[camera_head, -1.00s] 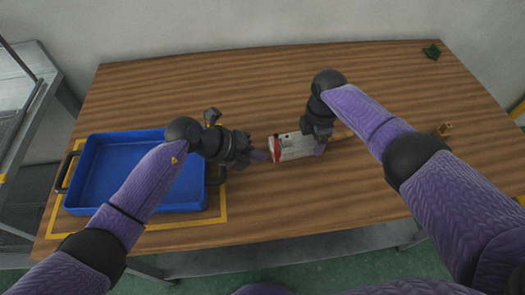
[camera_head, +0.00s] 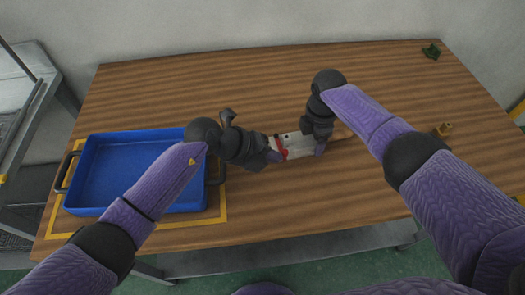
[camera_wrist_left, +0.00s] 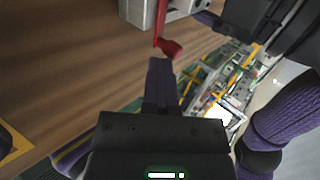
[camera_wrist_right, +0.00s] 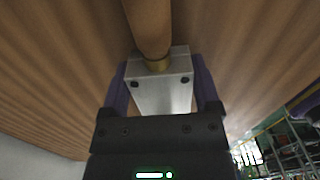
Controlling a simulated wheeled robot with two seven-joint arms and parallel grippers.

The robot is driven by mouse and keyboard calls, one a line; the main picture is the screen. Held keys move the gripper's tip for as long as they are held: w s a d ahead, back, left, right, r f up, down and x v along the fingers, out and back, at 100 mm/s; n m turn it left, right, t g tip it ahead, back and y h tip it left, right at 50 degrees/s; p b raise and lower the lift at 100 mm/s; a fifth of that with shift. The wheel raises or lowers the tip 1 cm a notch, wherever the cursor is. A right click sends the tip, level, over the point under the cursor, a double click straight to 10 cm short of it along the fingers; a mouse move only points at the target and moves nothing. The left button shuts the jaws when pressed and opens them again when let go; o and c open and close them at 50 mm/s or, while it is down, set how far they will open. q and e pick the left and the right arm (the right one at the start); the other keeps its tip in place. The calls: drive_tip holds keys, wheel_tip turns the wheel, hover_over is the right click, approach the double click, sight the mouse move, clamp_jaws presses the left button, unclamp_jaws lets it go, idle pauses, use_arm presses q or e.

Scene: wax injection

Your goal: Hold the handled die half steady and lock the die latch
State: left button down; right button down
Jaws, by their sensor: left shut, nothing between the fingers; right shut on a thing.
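The die (camera_head: 299,145) is a silver-grey block just above or on the table. Its red latch (camera_head: 279,147) is on its left end. The red latch knob (camera_wrist_left: 170,47) hangs close in front of my left fingertips in the left wrist view; I cannot tell whether they touch. My left gripper (camera_wrist_left: 161,68) is shut and empty, left of the die. My right gripper (camera_wrist_right: 160,85) is shut on the handled die half (camera_wrist_right: 165,92), a finger on each side. The brown handle (camera_wrist_right: 149,28) with a brass collar extends from that block. The far die faces are hidden.
A blue tray (camera_head: 70,180) with dark handles stands inside a yellow outline at the left of the wooden table. A small brass-coloured part (camera_head: 443,129) lies at the right, and a green part (camera_head: 432,51) at the far right corner. The table behind the die is clear.

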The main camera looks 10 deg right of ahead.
use_arm(q)
drive_tip(key=shift+w+a, duration=0.45)
drive_tip(key=shift+a, duration=0.2)
drive_tip(key=shift+s+a, duration=0.15)
drive_tip(key=shift+a, duration=0.25)
drive_tip(key=a, duration=0.1)
drive_tip(key=s+a, duration=0.1)
drive_tip(key=a+r, duration=0.1)
drive_tip(key=a, duration=0.1)
drive_tip(key=shift+s, duration=0.25)
drive_tip(key=s+v, duration=0.1)
drive_tip(key=v, duration=0.7)
drive_tip(key=shift+s+r, duration=0.25)
drive_tip(key=shift+s, duration=0.05)
use_arm(e)
unclamp_jaws()
